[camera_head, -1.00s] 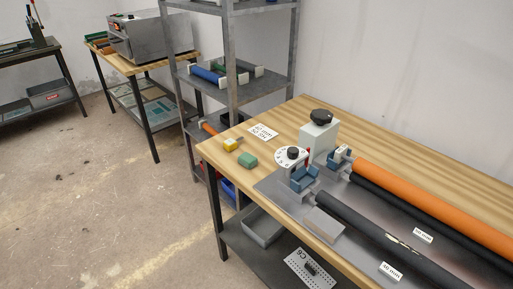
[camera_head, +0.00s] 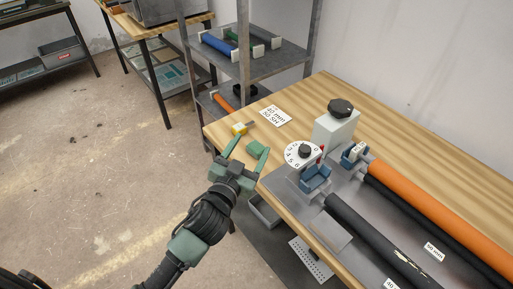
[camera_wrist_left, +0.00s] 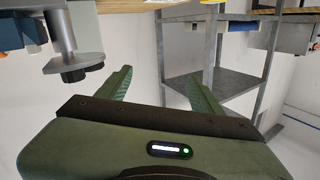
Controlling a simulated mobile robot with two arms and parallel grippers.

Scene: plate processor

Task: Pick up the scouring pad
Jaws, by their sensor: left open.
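The scouring pad looks to be the small green block (camera_head: 256,146) lying on the wooden table near its left end. In the head view my left gripper (camera_head: 250,150) is open and empty, with its green fingers pointing at the pad and spread to either side of it in the picture. The pad cannot be made out there. My right gripper is not in view.
A yellow item (camera_head: 239,129) and a white label card (camera_head: 276,115) lie beyond the pad. A white dial (camera_head: 302,154) and a metal plate with rollers (camera_head: 390,205) are to its right. A grey shelf rack (camera_head: 244,60) stands behind.

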